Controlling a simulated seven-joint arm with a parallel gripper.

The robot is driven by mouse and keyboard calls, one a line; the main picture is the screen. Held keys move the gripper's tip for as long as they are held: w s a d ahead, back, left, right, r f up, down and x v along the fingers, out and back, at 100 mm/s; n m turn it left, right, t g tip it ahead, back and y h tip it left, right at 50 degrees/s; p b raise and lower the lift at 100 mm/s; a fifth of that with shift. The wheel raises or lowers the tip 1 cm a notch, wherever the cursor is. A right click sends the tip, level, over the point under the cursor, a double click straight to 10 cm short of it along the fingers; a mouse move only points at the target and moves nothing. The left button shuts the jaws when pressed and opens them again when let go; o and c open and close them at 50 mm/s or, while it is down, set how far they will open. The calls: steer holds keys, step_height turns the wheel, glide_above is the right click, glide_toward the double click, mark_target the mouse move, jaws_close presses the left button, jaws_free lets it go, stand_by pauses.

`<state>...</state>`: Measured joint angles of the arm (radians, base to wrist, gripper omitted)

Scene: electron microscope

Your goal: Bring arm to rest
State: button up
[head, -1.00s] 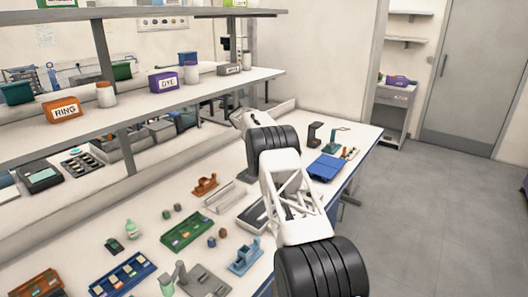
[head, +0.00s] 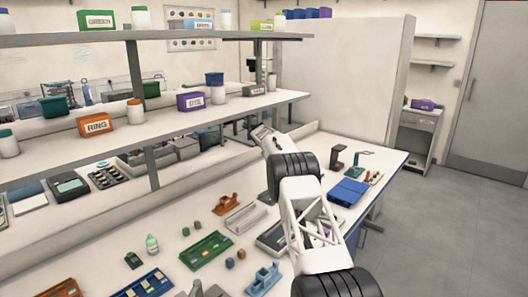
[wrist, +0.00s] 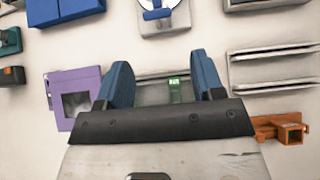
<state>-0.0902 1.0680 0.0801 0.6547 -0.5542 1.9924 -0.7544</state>
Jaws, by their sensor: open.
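My arm (head: 313,222), white with black ribbed joints, reaches over the bench from the lower right in the head view. Its far end is above the bench near the rear ledge; its fingers are too small to make out there. In the wrist view my gripper (wrist: 160,62) has two blue fingers spread wide apart, with nothing held between them. Behind the gap, apart from the fingers, a grey tray-like piece with a small green display (wrist: 174,90) shows. My gripper body hides part of the bench below.
A blue box (head: 348,192) lies right of my arm. An orange holder (head: 222,204), a green tray (head: 206,250) and a light-blue stand (head: 264,279) lie left of it. Shelves (head: 200,113) with labelled bins overhang the bench's rear. Open floor (head: 450,220) lies at right.

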steer(key=s+d+r+m+t+y, duration=0.1)
steer(key=s+d+r+t+y, duration=0.2)
steer(key=s+r, duration=1.3)
steer(key=s+r+m+t, duration=0.1)
steer(key=s+r, duration=0.3)
steer(key=s, duration=0.3)
steer(key=s+d+r+m+t+y, duration=0.1)
steer(key=s+r, duration=0.2)
steer(key=s, duration=0.4)
steer(key=s+r+m, duration=0.1)
steer(key=s+r, duration=0.3)
steer(key=s, duration=0.3)
steer(key=s+r+m+t, duration=0.1)
steer(key=s+t, duration=0.1)
steer(key=s, duration=1.2)
steer(key=s+f+m+t+y, duration=0.1)
steer(key=s+f, duration=0.2)
steer(key=s, duration=0.8)
steer(key=s+a+f+m+y, duration=0.1)
steer(key=s+f, duration=0.3)
steer(key=s, duration=0.7)
steer(key=s+f+m+t, duration=0.1)
steer(key=s+f+m, duration=0.1)
steer(key=s, duration=1)
steer(key=shift+a+f+t+y, duration=0.3)
steer(key=shift+a+f+y, duration=0.1)
steer(key=shift+f, duration=0.5)
